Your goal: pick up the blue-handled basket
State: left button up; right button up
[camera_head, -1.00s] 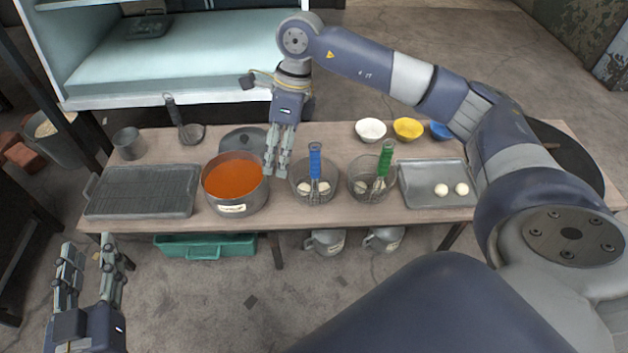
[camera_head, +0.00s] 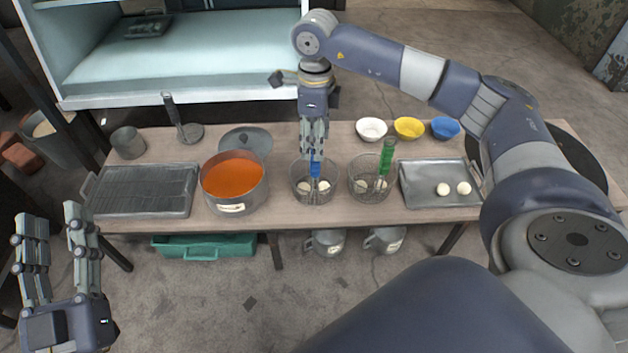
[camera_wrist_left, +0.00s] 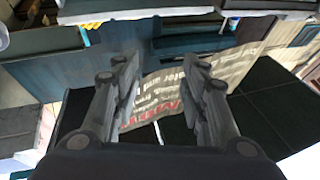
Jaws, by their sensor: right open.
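The blue-handled basket (camera_head: 304,194) stands on the table and holds white balls. Its upright blue handle (camera_head: 315,170) is partly hidden by my right gripper (camera_head: 313,157), which points down at the handle's top. The right gripper is open, with its fingers at the handle; whether they touch it I cannot tell. The green-handled basket (camera_head: 359,188) stands just to the right, also with white balls in it. My left gripper (camera_head: 58,225) is open and empty, low at the left in front of the table. It also shows open in the left wrist view (camera_wrist_left: 160,75).
A pot of orange liquid (camera_head: 234,178) stands left of the basket, its lid (camera_head: 245,139) behind. A grill tray (camera_head: 143,190) lies at far left. A metal tray (camera_head: 425,190) with two white balls is at right. White, yellow and blue bowls (camera_head: 409,127) stand behind.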

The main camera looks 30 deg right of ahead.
jog(key=f, duration=0.1)
jog(key=f+b, duration=0.1)
jog(key=f, duration=0.2)
jog(key=shift+w+f+b, duration=0.25)
jog(key=shift+b, duration=0.1)
jog(key=shift+f, duration=0.2)
pick_arm(q)
jog(key=s+r+t+h, duration=0.2)
jog(key=s+r+t, duration=0.3)
jog(key=r, duration=0.2)
jog(key=shift+s+a, duration=0.25)
jog(key=shift+s, duration=0.05)
jog(key=shift+r, duration=0.1)
pick_arm(e)
jog(key=shift+c, duration=0.5)
grip_shut()
